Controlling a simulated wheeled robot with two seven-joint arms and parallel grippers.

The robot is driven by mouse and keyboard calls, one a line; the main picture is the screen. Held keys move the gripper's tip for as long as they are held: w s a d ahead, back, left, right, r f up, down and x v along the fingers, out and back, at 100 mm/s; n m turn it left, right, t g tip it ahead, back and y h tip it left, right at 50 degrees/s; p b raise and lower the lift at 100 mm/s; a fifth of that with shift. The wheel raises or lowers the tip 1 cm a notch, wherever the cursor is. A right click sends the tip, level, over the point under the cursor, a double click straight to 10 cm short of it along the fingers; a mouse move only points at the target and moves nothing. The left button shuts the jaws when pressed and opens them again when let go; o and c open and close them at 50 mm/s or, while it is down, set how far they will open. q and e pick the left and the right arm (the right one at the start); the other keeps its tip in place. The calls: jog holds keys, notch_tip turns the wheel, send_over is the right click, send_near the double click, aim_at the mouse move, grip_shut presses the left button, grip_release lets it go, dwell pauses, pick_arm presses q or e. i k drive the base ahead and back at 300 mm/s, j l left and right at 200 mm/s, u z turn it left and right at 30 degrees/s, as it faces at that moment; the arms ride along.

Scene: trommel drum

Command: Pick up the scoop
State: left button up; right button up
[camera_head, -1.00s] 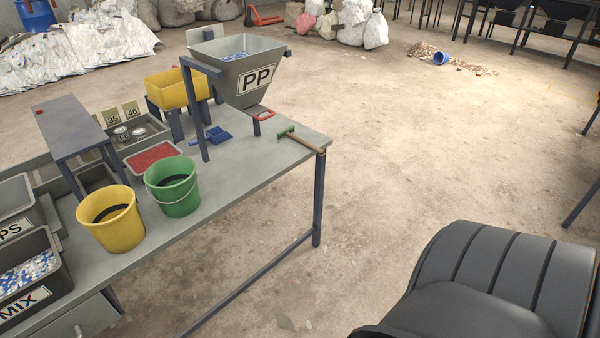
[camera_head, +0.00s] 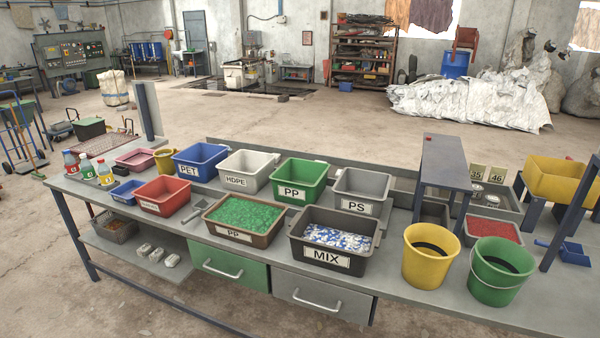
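A blue scoop (camera_head: 574,254) lies on the workbench (camera_head: 400,305) near the right edge of the picture, behind and to the right of the green bucket (camera_head: 497,272). Its short handle points left. A small grey tool (camera_head: 194,211) lies between the red bin and the PP tray of green flakes; it may also be a scoop, but it is too small to tell. Neither of my grippers is in view.
A yellow bucket (camera_head: 427,255) stands beside the green one. A red-filled tray (camera_head: 493,229) and a dark post stand near the blue scoop. The MIX bin (camera_head: 334,243) and several labelled bins crowd the bench's middle. Open floor lies in front.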

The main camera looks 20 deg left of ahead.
aim_at(201, 206)
jog(key=u, duration=1.35)
